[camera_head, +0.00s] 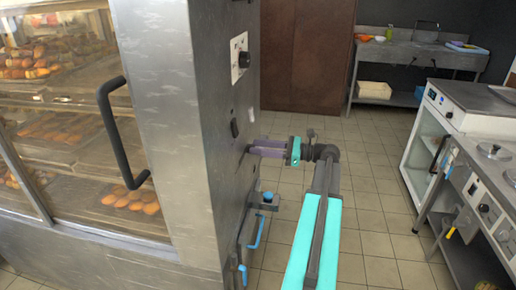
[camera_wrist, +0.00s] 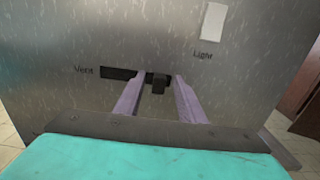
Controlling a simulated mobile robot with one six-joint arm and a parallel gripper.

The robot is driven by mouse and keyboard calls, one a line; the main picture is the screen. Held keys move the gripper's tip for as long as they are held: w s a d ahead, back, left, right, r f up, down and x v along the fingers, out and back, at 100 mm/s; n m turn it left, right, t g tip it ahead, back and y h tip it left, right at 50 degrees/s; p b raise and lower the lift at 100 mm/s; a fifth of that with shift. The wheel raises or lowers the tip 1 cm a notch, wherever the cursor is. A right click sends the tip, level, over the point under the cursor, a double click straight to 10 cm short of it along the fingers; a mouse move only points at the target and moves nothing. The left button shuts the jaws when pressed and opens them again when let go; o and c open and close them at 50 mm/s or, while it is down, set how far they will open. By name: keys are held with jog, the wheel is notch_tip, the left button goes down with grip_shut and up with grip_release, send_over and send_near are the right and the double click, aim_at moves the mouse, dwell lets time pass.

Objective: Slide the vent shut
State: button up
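The vent (camera_wrist: 118,73) is a dark horizontal slot in the steel side panel of the oven cabinet, marked "Vent" at its left. Its small dark slider tab (camera_wrist: 158,86) stands at the right part of the slot, and open dark slot shows to its left. My gripper (camera_wrist: 158,79) is open, with one purple finger on each side of the tab. A gap shows between the tab and each finger. In the head view my gripper (camera_head: 252,149) reaches the cabinet's side panel from the right; the tab cannot be made out there.
The cabinet (camera_head: 190,120) has glass doors with baked goods behind them and a black handle (camera_head: 120,135). A light switch plate (camera_wrist: 213,21) is above right. Tiled floor lies right.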

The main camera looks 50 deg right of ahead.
jog(key=shift+w+a, duration=0.3)
jog(key=shift+w, duration=0.15)
grip_shut()
